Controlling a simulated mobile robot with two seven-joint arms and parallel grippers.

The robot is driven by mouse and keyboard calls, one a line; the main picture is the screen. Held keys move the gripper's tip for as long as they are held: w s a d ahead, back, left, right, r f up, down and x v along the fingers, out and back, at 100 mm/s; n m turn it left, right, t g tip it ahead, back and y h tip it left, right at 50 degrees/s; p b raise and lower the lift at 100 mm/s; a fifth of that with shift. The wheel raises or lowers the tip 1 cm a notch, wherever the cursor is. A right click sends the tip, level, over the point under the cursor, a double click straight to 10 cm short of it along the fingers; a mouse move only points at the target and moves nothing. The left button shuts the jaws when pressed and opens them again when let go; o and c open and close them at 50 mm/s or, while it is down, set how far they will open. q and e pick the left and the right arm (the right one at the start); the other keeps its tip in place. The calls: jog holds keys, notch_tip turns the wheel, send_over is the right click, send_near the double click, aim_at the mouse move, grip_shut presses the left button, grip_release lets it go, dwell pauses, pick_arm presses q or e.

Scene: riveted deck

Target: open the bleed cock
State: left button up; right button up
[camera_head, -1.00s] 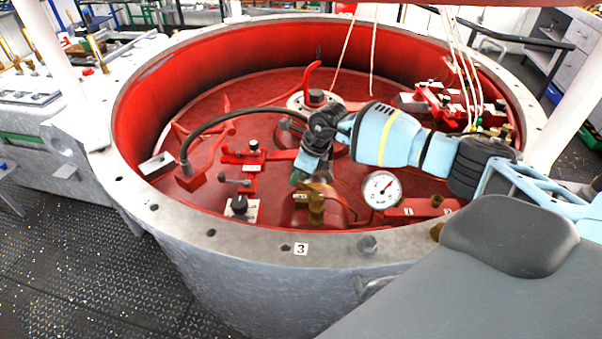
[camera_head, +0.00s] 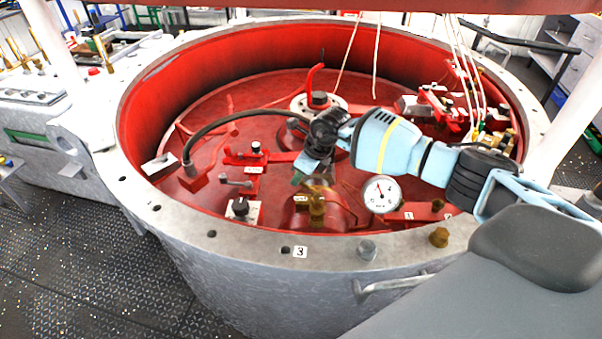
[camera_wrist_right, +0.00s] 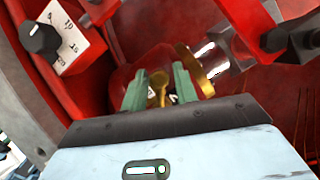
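The brass bleed cock (camera_head: 316,208) stands near the front of the red recessed floor, beside a small label. In the wrist view its brass lever (camera_wrist_right: 158,80) lies between the two green fingers of my right gripper (camera_wrist_right: 159,88), with a narrow gap on each side. In the head view my right gripper (camera_head: 306,180) reaches down just behind the cock. Its fingers are apart and partly hidden. A round brass part (camera_wrist_right: 206,72) and a shiny metal fitting show right of the fingers. My left gripper is out of view.
A white dial gauge (camera_head: 382,194) stands right of the cock, under my right arm. A black knob (camera_head: 240,207) and a grey lever (camera_head: 236,183) are to the left. The thick grey rim (camera_head: 230,238) rings the recess. A black hose (camera_head: 235,116) arches behind.

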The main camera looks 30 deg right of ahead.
jog(key=shift+o, duration=1)
jog(key=v, duration=0.8)
jog(key=shift+p, duration=0.35)
jog(key=shift+a+f, duration=0.1)
jog(key=shift+a, duration=0.05)
